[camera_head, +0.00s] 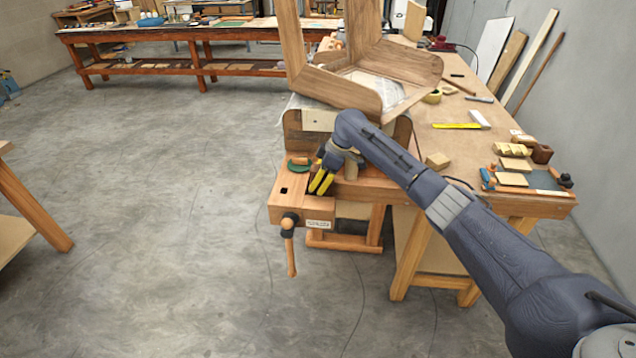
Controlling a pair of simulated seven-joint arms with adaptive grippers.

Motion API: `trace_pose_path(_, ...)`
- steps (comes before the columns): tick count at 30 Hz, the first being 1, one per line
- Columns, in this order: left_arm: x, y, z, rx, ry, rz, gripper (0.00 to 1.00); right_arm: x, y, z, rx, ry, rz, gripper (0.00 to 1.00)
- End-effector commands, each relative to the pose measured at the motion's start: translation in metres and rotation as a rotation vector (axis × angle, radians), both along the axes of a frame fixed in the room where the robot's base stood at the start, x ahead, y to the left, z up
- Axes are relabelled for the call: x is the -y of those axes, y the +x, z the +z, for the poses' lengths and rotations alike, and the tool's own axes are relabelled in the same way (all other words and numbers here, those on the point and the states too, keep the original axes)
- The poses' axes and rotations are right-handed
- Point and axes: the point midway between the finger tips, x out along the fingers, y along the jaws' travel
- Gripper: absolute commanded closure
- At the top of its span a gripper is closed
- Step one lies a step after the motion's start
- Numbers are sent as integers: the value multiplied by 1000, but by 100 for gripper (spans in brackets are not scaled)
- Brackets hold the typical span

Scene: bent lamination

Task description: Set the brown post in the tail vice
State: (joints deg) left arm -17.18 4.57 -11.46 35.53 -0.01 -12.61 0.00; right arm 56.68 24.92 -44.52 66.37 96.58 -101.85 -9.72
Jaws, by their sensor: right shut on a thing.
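The tail vice (290,211) is the wooden block at the near left end of the workbench, with a turning handle (291,258) hanging in front of it. My right gripper (318,184) has yellow fingers and points down over the vice, close to its top face. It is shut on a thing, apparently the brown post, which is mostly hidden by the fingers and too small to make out. I cannot tell whether the post touches the vice. My left gripper is not in view.
A large bent wooden frame (345,88) stands on the bench behind my gripper. A green-handled tool (299,165) lies beside the vice. A short tan cylinder (352,168) stands near my wrist. Wood blocks (513,165) and tools lie at the right.

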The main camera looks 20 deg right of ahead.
Motion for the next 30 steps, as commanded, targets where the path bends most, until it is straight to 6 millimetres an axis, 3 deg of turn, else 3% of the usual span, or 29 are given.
trace_pose_path(7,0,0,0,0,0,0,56,0,0,-3,0,0,0,100)
trace_pose_path(8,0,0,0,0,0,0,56,0,0,-3,0,0,0,63)
trace_pose_path(13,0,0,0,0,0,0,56,0,0,-4,0,0,0,43)
trace_pose_path(18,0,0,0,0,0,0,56,0,0,-4,0,-1,0,42)
trace_pose_path(24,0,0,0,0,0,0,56,0,0,-4,-2,-1,-1,21)
trace_pose_path(30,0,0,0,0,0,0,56,0,0,-4,0,-1,0,21)
